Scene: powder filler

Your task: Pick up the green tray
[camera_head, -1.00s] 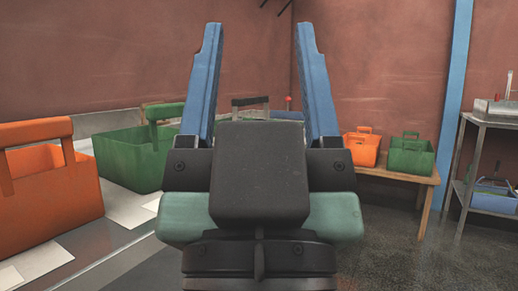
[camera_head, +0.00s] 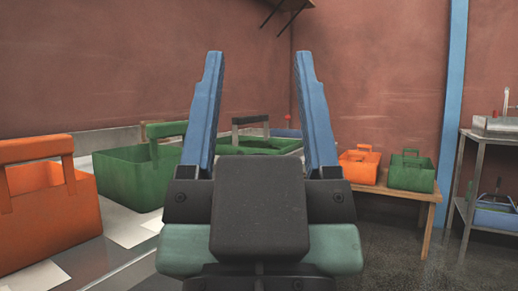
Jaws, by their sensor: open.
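My gripper (camera_head: 259,58) is open and empty, its two blue fingers pointing up and apart in the middle of the view. A green tray with a raised handle (camera_head: 128,180) stands on the counter left of my gripper, partly hidden by the left finger. Another green tray with a dark handle (camera_head: 262,142) shows farther back between the fingers, its lower part hidden by my gripper. A smaller green tray (camera_head: 411,178) stands on a wooden table at the right. I cannot tell which green tray is meant.
An orange tray (camera_head: 50,222) stands at the near left of the counter (camera_head: 110,255), with white sheets around it. A small orange tray (camera_head: 359,168) is on the wooden table (camera_head: 420,196). A metal shelf (camera_head: 488,135) stands at the far right. Dark floor (camera_head: 400,250) is clear at lower right.

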